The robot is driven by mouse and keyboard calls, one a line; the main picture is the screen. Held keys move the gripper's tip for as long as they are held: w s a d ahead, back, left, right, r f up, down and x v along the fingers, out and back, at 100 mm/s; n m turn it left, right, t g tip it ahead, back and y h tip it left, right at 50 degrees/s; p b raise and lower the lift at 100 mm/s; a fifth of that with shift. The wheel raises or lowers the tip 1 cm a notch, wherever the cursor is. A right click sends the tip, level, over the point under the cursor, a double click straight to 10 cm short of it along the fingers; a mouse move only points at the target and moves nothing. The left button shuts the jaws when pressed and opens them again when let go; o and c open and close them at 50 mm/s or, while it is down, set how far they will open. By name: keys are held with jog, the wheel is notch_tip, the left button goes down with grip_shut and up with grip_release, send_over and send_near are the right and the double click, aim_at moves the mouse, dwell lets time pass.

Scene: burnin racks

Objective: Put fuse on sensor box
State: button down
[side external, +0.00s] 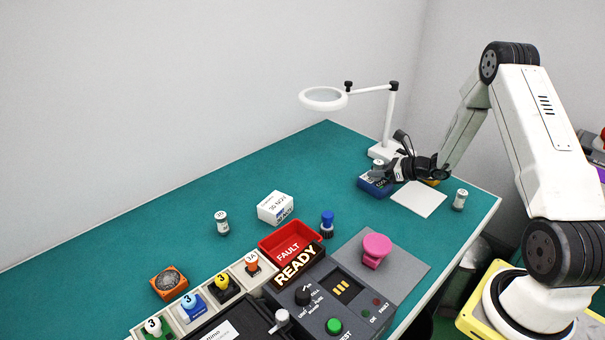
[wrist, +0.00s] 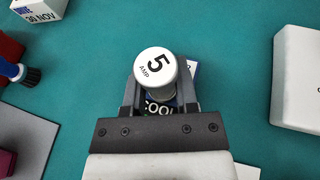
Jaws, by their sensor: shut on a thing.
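My gripper (wrist: 160,98) is shut on a white cylindrical fuse (wrist: 155,66) whose top reads "5 AMP", held upright. In the side view the fuse (side external: 379,165) shows at the jaws of my gripper (side external: 385,172). Directly beneath it is a blue box (side external: 371,186), partly hidden; its lettering begins "COOL" in the wrist view (wrist: 158,107). I cannot tell whether the fuse touches the box. A white box with a blue label marked "30 NOV" (side external: 275,207) stands apart, mid-table, and at the wrist view's upper left (wrist: 38,9). Neither box reads clearly as the sensor box.
A magnifier lamp (side external: 388,151) stands behind the gripper; its base (wrist: 296,85) is right in the wrist view. A white pad (side external: 419,198) lies nearby. Similar small cylinders stand at right (side external: 460,199) and mid-table (side external: 221,222). A red FAULT bin (side external: 270,242) and test panel occupy the front.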

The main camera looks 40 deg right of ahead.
jog(key=shift+f, duration=0.1)
jog(key=shift+c, duration=1.9)
grip_release()
jog(key=shift+s+d+r, duration=0.2)
jog(key=shift+s+r, duration=0.2)
jog(key=shift+s, duration=0.1)
jog(key=v, duration=1.1)
jog(key=shift+a, duration=0.2)
